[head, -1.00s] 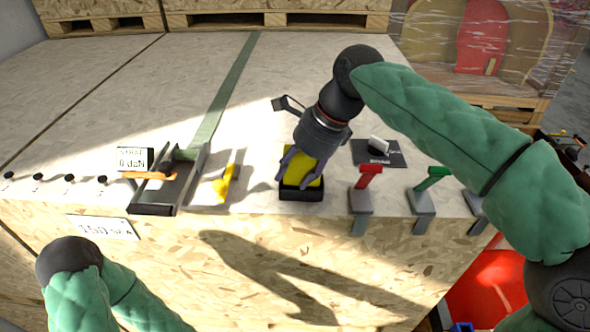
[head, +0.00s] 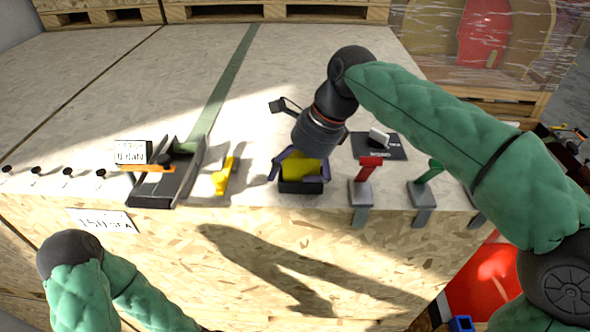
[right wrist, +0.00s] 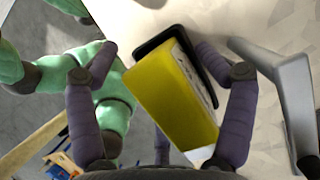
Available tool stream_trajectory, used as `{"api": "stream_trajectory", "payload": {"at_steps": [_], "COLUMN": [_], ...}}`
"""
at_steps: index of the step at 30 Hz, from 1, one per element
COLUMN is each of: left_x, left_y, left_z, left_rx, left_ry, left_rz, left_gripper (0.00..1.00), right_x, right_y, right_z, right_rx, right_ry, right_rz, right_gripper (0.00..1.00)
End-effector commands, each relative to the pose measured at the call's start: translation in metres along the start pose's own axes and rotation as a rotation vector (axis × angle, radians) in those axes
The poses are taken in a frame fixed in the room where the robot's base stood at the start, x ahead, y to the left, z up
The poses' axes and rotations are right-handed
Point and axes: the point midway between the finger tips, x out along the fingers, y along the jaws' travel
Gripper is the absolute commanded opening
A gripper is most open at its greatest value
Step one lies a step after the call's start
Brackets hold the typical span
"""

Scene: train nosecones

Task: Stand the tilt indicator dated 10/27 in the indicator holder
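A yellow tilt indicator (head: 303,169) stands in the black indicator holder (head: 301,187) at the table's front edge. I cannot read its date. In the right wrist view the yellow indicator (right wrist: 168,98) shows with a printed label on one side and the black holder (right wrist: 160,42) at its far end. My right gripper (head: 300,172) is open around the indicator, one finger on each side. In the right wrist view a gap shows beside the left finger; the right finger is close to the label side. My left gripper is out of view; only part of my left arm shows.
Left of the holder are another yellow piece (head: 224,177) and a dark metal channel (head: 165,187) with an orange strip. Red-handled (head: 370,172) and green-handled (head: 428,175) grey clamps stand to the right. A black plate (head: 385,150) with a white-topped piece lies behind. The table's back is clear.

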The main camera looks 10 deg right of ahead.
Motion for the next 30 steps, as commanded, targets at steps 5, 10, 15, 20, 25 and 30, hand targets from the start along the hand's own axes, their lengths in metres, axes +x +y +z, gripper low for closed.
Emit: {"api": "stream_trajectory", "payload": {"at_steps": [5, 10, 15, 20, 25, 30], "left_x": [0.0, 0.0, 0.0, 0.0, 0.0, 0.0], "left_y": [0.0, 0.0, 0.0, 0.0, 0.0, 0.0], "left_z": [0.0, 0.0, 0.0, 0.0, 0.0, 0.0], "left_rx": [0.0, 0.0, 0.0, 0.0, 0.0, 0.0], "left_ry": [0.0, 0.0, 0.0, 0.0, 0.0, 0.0], "left_rz": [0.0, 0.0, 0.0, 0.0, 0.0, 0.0], "left_gripper": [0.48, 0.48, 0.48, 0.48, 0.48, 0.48], "right_x": [0.0, -0.007, -0.031, -0.064, -0.094, -0.114], "right_y": [0.0, 0.0, -0.001, -0.001, -0.001, -0.001], "right_z": [0.0, 0.001, 0.001, 0.001, 0.001, 0.001], "right_rx": [-0.001, -0.001, -0.001, -0.001, -0.001, 0.0], "right_ry": [-0.001, -0.003, -0.004, -0.004, -0.003, -0.002], "right_rz": [-0.001, -0.003, -0.005, -0.005, -0.004, -0.003], "right_gripper": [0.8, 0.8, 0.8, 0.8, 0.8, 0.8]}}
